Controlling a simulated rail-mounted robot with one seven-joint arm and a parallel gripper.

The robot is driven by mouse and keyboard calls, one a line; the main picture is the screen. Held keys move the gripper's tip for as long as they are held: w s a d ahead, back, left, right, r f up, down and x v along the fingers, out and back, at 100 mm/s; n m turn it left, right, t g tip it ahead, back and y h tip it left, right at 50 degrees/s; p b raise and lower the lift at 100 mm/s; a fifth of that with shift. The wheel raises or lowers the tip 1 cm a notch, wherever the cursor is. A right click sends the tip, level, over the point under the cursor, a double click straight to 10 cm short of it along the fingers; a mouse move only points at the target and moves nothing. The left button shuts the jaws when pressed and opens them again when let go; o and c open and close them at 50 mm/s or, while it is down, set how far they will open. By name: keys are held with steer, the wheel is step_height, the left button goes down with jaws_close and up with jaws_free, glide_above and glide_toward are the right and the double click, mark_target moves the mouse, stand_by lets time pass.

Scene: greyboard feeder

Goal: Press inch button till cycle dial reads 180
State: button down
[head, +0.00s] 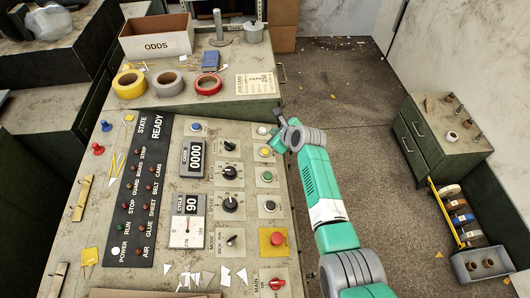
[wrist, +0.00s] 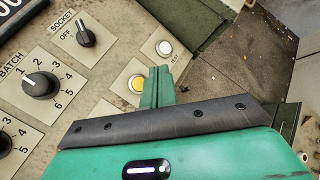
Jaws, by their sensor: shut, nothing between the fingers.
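The control panel (head: 210,257) has a cycle dial (head: 190,206) that reads 90. On the panel's right side are a white button (head: 262,130), a yellow button (head: 265,152) and a green button (head: 267,176). I cannot read which one is marked inch. My gripper (head: 279,118) is at the panel's upper right edge, near the white and yellow buttons. In the wrist view its green fingers (wrist: 159,76) are shut and empty, just right of the yellow button (wrist: 137,84) and below the white button (wrist: 165,47). Contact with either cannot be told.
A counter (head: 195,158) reads 0000, and the state strip (head: 143,190) shows READY. Several black knobs stand mid-panel. A red mushroom button (head: 277,238) on a yellow plate and a red main switch (head: 277,283) are lower right. Tape rolls and an ODDS box (head: 157,40) stand behind.

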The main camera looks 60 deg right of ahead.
steer(key=b, duration=0.5)
glide_toward(264, 148)
steer(key=w+d, duration=0.1)
steer(key=w+d+f, duration=0.1)
steer(key=w+d, duration=0.1)
steer(key=shift+w+d+f, duration=0.1)
steer(key=shift+w+f, duration=0.1)
steer(key=shift+f, duration=0.15)
steer(key=shift+w+f+b, duration=0.15)
steer(key=shift+f+b, duration=0.25)
steer(key=shift+f, duration=0.1)
stand_by(0.6)
steer(key=shift+w+f, duration=0.1)
steer(key=shift+f, duration=0.25)
steer(key=shift+w+a+f+b, duration=0.1)
steer(key=shift+a+f+b, duration=0.1)
steer(key=shift+f+b, duration=0.3)
stand_by(0.5)
steer(key=shift+r, duration=0.15)
steer(key=shift+s+d+r+p, duration=0.1)
steer(key=shift+s+r+p, duration=0.1)
steer(key=shift+r+p, duration=0.65)
